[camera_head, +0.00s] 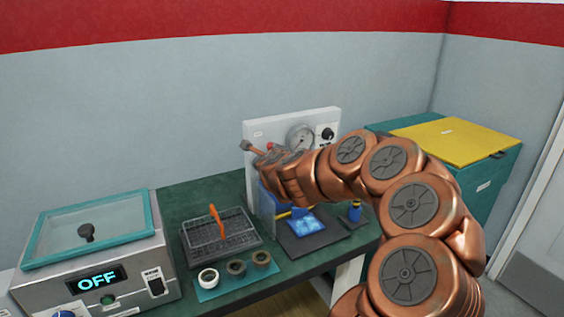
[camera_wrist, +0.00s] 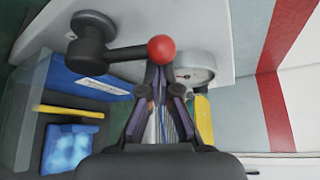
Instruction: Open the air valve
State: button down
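The air valve handle shows in the wrist view as a dark lever (camera_wrist: 125,53) ending in a red ball knob (camera_wrist: 161,47). The lever joins a round dark hub (camera_wrist: 91,38) on the pale panel (camera_wrist: 222,45) and points right. My gripper (camera_wrist: 160,72) has its fingertips close together just below the red ball. The ball overlaps the tips, so I cannot tell whether they touch it. In the head view, my gripper (camera_head: 272,160) is at the panel's left side and largely hides the valve.
A pressure gauge (camera_head: 300,137) and black knob (camera_head: 328,134) are on the panel. A blue fixture (camera_head: 266,203) stands below it. A black tray (camera_head: 222,240) with an orange-handled tool (camera_head: 215,220), several rings and an OFF-marked machine (camera_head: 95,278) are to the left.

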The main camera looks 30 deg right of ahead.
jog(key=shift+w+a+r+n+t+h+b, duration=0.1)
jog(key=shift+a+r+n+t+h+b, duration=0.15)
jog(key=shift+a+n+h+b, duration=0.4)
jog(key=shift+w+a+r+n+t+h+b, duration=0.2)
jog(key=shift+a+n+b, duration=0.25)
jog(key=shift+n+b, duration=0.35)
jog(key=shift+s, duration=0.15)
jog(key=shift+f, duration=0.1)
jog(key=s+d+f+b, duration=0.1)
jog(key=d+b, duration=0.2)
jog(key=d, duration=0.1)
jog(key=v, duration=1)
jog(key=shift+r, duration=0.35)
jog(key=shift+s, duration=0.1)
